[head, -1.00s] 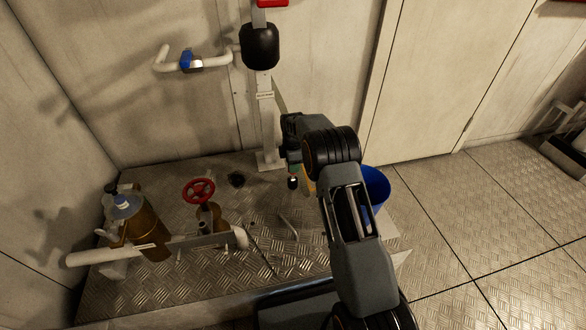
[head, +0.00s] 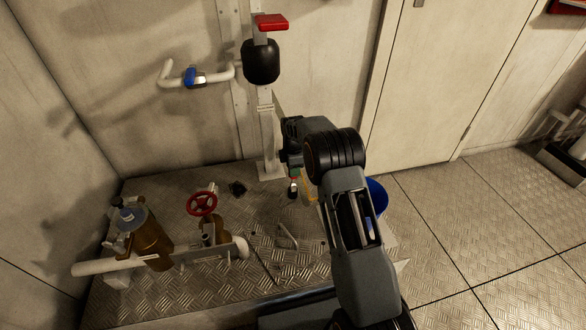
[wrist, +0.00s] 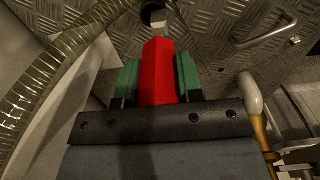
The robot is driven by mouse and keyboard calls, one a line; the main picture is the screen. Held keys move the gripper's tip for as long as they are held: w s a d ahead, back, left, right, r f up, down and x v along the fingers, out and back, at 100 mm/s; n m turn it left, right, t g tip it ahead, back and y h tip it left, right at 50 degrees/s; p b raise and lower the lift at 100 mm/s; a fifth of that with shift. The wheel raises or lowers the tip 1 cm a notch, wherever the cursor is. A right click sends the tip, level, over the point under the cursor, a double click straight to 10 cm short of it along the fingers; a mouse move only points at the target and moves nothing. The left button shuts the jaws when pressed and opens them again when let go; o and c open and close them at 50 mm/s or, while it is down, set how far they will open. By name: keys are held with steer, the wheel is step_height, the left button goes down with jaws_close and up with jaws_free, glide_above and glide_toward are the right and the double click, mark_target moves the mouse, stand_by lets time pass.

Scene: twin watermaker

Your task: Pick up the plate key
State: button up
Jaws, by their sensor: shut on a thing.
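My gripper (wrist: 158,80) is shut on a red block-shaped grip, which I take for the plate key (wrist: 158,70). Its green finger pads press the red grip from both sides in the wrist view. Beyond the grip, a pale metal tip shows near the top edge. In the head view my gripper (head: 294,176) points down beside the foot of the post, above the raised tread-plate floor. Most of the key is hidden there by my arm.
A bent metal handle (head: 287,237) stands on the tread plate. A red valve wheel (head: 202,204), white pipe (head: 110,266) and brown, blue-capped canister (head: 150,240) are at left. A blue bucket (head: 376,196) stands right, partly behind my arm. The floor further right is clear.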

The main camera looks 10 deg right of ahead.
steer(key=s+a+r+p, duration=0.1)
steer(key=s+r+p, duration=0.4)
steer(key=s, duration=0.8)
step_height(320, 180, up, 4)
steer(key=shift+f, duration=0.15)
steer(key=o, duration=0.4)
steer(key=shift+w, duration=0.1)
jaws_close()
